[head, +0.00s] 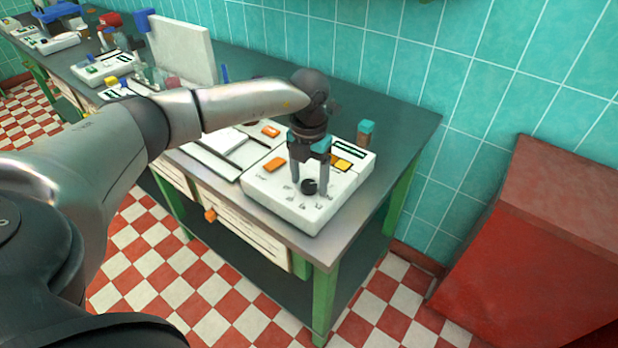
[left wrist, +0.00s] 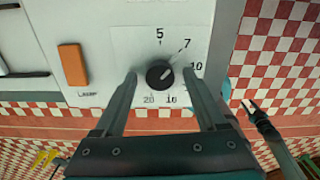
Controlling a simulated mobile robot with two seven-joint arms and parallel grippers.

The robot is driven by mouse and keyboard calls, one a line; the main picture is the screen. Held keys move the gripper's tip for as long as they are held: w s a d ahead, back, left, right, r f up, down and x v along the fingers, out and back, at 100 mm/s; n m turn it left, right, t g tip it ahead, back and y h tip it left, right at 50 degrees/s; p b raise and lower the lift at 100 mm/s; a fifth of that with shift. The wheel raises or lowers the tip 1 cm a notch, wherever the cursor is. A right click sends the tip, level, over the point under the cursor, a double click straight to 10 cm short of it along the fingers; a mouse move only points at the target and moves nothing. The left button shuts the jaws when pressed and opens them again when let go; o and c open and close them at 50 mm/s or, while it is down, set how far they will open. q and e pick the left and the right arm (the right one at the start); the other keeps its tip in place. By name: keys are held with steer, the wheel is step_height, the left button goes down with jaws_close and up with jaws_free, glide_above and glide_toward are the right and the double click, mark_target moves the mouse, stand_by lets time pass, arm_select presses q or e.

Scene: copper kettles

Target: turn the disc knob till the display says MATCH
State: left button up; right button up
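The dark round knob (head: 310,186) sits on the sloped front of a white box (head: 272,196) at the table's near end. In the left wrist view the knob (left wrist: 160,74) has a light pointer line toward the 7 on a printed scale. My left gripper (head: 309,190) points down over it, open. Its two fingers stand on either side of the knob, with a gap visible on both sides. The dark display (head: 349,149) is at the box's back; its text is too small to read. A pronged dark part, apparently my right gripper (left wrist: 254,107), shows open at the right of the left wrist view.
An orange lamp button (left wrist: 72,65) is left of the knob. A yellow button (head: 342,163) is near the display. A teal-topped block (head: 365,132) stands behind the box. More devices crowd the table to the left. A red cabinet (head: 540,250) stands on the right.

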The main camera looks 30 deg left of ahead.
mark_target(309, 183)
arm_select(q)
step_height(309, 183, up, 15)
steer(key=p, duration=0.1)
stand_by(0.6)
steer(key=shift+r, duration=0.1)
